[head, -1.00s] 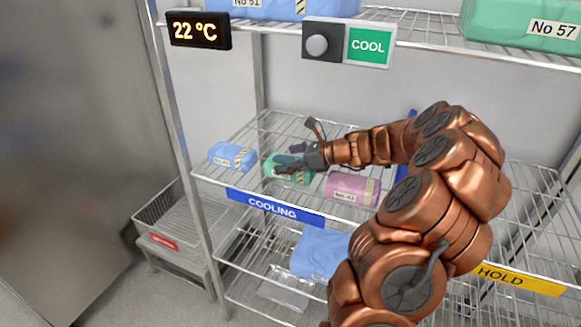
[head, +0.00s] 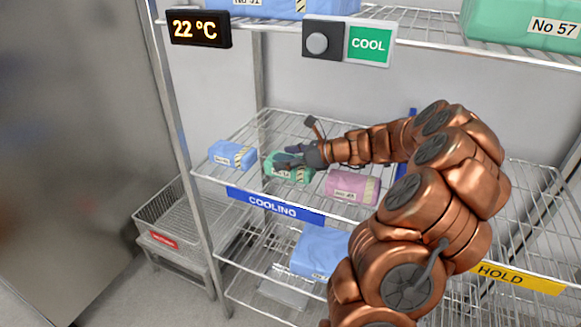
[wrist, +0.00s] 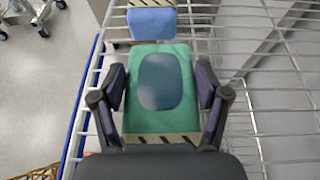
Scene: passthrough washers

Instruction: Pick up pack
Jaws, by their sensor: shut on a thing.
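A green pack (head: 289,172) with a striped band and a label is on the wire shelf marked COOLING, between a blue pack (head: 232,155) on its left and a pink pack (head: 352,188) on its right. My gripper (head: 290,159) is at the green pack. In the wrist view, the green pack (wrist: 160,121) lies between the two fingers of my gripper (wrist: 158,100), one along each side, and they are shut on it. The blue pack (wrist: 152,24) shows just beyond it. I cannot tell whether the green pack is clear of the shelf wires.
The COOLING shelf (head: 275,206) has a blue front edge. A blue bundle (head: 318,254) lies on the shelf below. A wire basket (head: 165,215) stands at lower left. The upper shelf holds large packs, a 22 °C display (head: 199,29) and a COOL panel (head: 369,46). A yellow HOLD strip (head: 515,278) is at right.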

